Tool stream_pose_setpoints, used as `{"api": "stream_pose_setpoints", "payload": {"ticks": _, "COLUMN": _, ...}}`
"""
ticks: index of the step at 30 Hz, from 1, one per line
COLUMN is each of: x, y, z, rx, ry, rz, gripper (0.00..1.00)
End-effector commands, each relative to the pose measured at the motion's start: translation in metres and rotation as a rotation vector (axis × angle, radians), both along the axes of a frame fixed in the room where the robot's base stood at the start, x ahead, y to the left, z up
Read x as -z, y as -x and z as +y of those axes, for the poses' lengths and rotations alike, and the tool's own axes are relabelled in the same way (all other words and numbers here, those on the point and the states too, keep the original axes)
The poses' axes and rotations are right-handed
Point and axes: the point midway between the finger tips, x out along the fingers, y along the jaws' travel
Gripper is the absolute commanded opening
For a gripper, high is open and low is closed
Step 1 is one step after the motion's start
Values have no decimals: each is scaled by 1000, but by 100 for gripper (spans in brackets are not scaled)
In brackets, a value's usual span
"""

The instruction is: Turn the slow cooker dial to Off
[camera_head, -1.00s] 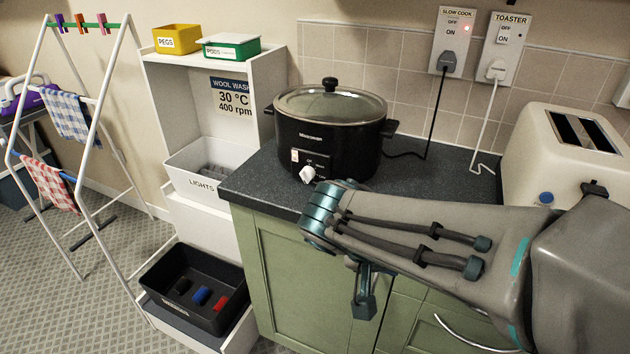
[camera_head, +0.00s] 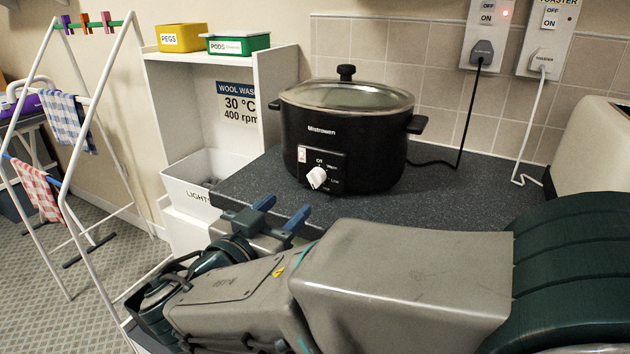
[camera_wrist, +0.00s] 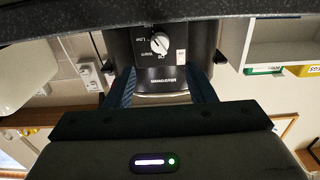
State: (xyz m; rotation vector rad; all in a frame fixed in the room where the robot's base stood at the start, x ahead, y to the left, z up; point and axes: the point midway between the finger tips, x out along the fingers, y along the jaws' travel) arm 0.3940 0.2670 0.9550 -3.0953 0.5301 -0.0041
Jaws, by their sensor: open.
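The black slow cooker (camera_head: 345,135) stands upright on the dark worktop with its glass lid on. Its white dial (camera_head: 316,178) is on a front panel, with Off marked above it and Warm and Low to its right. I cannot tell exactly which mark the dial points at. My gripper (camera_head: 281,209) is open and empty, in front of and below the dial, apart from it. In the wrist view, upside down, the cooker (camera_wrist: 165,75) and dial (camera_wrist: 160,43) show beyond and between the open fingers of my gripper (camera_wrist: 160,70).
The slow cooker's wall socket (camera_head: 484,45) has a red light on. A cream toaster (camera_head: 595,150) is at the right. A white shelf unit (camera_head: 270,85) with a LIGHTS bin (camera_head: 190,194) stands left of the worktop (camera_head: 450,190). A drying rack (camera_head: 95,120) is farther left.

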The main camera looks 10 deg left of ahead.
Motion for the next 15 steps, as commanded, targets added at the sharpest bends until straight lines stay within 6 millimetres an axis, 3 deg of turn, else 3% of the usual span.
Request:
{"api": "stream_pose_setpoints", "payload": {"ticks": 9, "x": 0, "y": -62, "z": -22, "rx": 2, "ry": 0, "rz": 2, "gripper": 50}}
{"api": "stream_pose_setpoints", "payload": {"ticks": 15, "x": 0, "y": -84, "z": -29, "rx": -3, "ry": 0, "rz": 2, "gripper": 50}}
